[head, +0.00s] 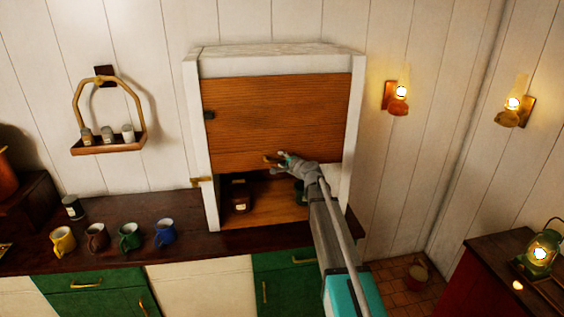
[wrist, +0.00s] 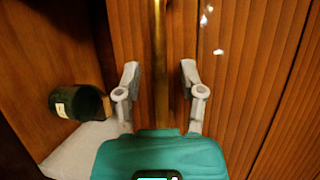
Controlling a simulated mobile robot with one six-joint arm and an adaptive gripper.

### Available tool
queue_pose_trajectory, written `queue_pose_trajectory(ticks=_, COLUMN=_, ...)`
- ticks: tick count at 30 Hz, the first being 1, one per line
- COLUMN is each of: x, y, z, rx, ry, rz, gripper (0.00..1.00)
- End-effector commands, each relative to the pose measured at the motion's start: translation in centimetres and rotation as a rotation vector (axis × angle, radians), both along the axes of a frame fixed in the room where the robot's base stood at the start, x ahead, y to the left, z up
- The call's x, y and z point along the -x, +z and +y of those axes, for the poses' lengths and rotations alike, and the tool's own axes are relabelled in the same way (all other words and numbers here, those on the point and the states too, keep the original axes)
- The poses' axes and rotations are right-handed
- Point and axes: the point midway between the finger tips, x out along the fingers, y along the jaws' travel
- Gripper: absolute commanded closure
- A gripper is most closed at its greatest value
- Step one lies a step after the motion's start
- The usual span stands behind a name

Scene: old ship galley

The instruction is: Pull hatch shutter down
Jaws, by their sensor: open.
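The hatch shutter (head: 275,115) is a brown wooden panel in a white frame (head: 355,110). It covers the upper part of the opening and leaves a gap below. In the wrist view the shutter's slats (wrist: 240,80) fill the middle and right. A brass bar handle (wrist: 159,45) runs along it, between the two spread fingers of my gripper (wrist: 159,78). In the head view my gripper (head: 284,160) is at the shutter's lower edge, by the handle's visible end (head: 270,159). The gripper is open. Whether a finger touches the handle I cannot tell.
Inside the gap stand a dark jar (head: 240,195) and a green jar (wrist: 75,102), partly hidden by my arm in the head view. Several mugs (head: 130,236) stand on the dark counter (head: 190,205) to the left. A brass latch piece (head: 201,181) sticks out at the frame's left side.

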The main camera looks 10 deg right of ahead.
Motion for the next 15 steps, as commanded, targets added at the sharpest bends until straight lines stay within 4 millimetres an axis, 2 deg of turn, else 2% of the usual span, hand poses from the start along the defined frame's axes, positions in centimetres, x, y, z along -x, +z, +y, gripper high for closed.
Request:
queue_pose_trajectory(ticks=8, x=-0.05, y=-0.01, z=0.03, rx=0.000, ry=0.000, rz=0.000, gripper=0.49)
queue_pose_trajectory(ticks=11, x=-0.04, y=-0.01, z=0.02, rx=0.000, ry=0.000, rz=0.000, gripper=0.64)
queue_pose_trajectory(ticks=15, x=-0.05, y=-0.01, z=0.01, rx=0.000, ry=0.000, rz=0.000, gripper=0.90)
